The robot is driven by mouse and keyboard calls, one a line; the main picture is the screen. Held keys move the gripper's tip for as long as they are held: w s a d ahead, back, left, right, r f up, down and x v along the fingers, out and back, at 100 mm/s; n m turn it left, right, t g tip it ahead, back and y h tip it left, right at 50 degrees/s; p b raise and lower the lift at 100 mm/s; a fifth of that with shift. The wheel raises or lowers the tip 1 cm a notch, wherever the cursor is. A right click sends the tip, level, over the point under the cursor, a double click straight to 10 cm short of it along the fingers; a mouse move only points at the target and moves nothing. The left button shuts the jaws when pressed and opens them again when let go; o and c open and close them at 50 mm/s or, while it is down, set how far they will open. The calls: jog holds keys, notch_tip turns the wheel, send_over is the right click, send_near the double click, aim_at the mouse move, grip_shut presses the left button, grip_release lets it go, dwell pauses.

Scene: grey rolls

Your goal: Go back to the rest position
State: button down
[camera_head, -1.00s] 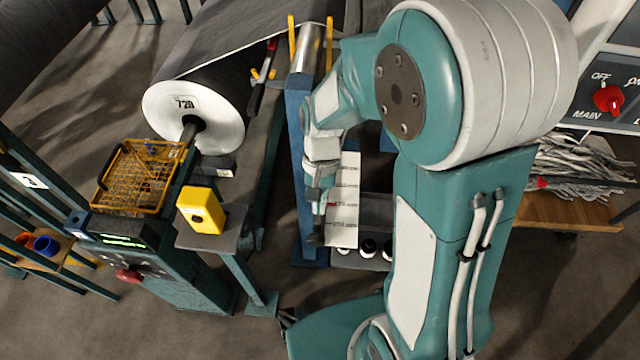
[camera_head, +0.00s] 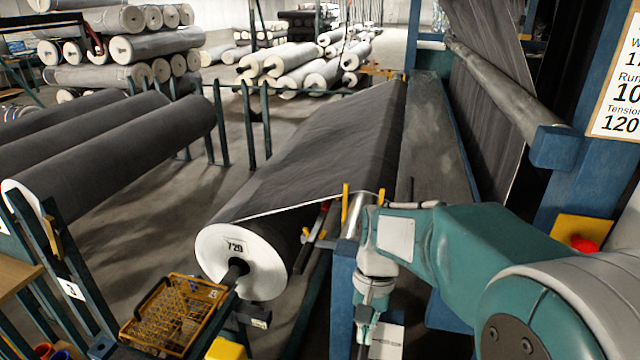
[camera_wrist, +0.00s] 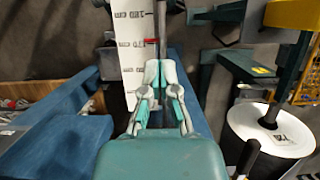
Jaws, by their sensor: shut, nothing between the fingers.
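My gripper (camera_head: 363,335) hangs at the lower middle of the head view, beside the blue post at the end of the machine frame. Its fingers point down and the tips run close to the lower edge of the picture. In the wrist view my gripper (camera_wrist: 160,72) has its fingers together with nothing held. A white measuring scale (camera_wrist: 132,45) with black marks stands just left of the fingertips in the wrist view. My arm reaches in from the right in the head view.
A large grey roll numbered 729 (camera_head: 240,262) lies left of my gripper. A yellow wire basket (camera_head: 172,315) is at lower left. A blue frame post (camera_head: 342,300) stands close to my gripper. Stacked rolls (camera_head: 155,45) fill the back left; floor (camera_head: 165,200) shows between.

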jog(key=s+d+r+n+t, duration=0.1)
jog(key=s+d+r+t, duration=0.1)
jog(key=s+r+t, duration=0.2)
jog(key=s+d+r+n+t+h, duration=0.1)
jog(key=s+d+r+n+t, duration=0.1)
jog(key=s, duration=0.5)
notch_tip(320, 180, up, 3)
jog(key=d+t, duration=0.1)
jog(key=t, duration=0.2)
jog(key=shift+d+f, duration=0.15)
jog(key=shift+d, duration=0.15)
jog(key=shift+d, duration=0.15)
dwell(0.6)
